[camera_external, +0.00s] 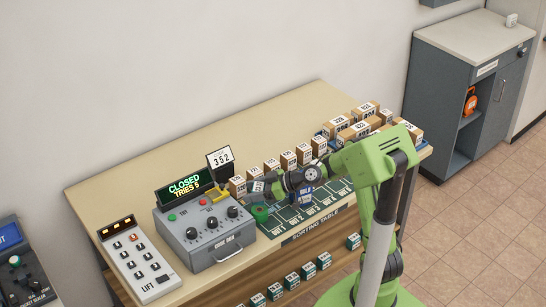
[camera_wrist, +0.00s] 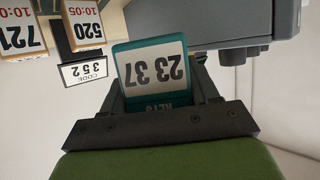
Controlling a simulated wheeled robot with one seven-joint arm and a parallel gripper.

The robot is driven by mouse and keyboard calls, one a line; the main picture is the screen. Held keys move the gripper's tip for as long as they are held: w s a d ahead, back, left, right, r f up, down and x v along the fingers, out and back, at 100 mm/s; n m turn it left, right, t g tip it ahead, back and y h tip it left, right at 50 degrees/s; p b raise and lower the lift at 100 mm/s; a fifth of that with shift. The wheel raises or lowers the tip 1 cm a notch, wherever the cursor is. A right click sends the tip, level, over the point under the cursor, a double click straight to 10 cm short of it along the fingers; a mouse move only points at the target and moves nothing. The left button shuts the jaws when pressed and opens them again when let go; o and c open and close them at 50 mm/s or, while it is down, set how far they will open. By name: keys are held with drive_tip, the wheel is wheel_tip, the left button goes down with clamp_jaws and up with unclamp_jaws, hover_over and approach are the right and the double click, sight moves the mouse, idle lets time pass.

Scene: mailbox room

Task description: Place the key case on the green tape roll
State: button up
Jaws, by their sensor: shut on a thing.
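The key case (camera_wrist: 152,70) is a teal box with a white label reading 23 37 and the word KEYS, seen upside down in the wrist view. My gripper (camera_wrist: 165,98) is shut on it. In the external view, my gripper (camera_external: 266,187) reaches left over the sorting table, with the key case (camera_external: 256,187) at its tip. The green tape roll (camera_external: 260,213) sits on the table just below the tip in the picture, right of the grey control box. The case looks apart from the roll. The roll does not show in the wrist view.
The grey control box (camera_external: 205,231) with its CLOSED display (camera_external: 184,186) stands close left of the roll. A code sign (camera_external: 220,158) reading 352 and several numbered parcels (camera_external: 271,166) stand behind. The LIFT panel (camera_external: 140,264) is at left. The table's back left is clear.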

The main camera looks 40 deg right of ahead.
drive_tip(key=shift+f+b, duration=0.45)
drive_tip(key=shift+f, duration=1.45)
drive_tip(key=shift+f, duration=0.15)
drive_tip(key=o, duration=0.8)
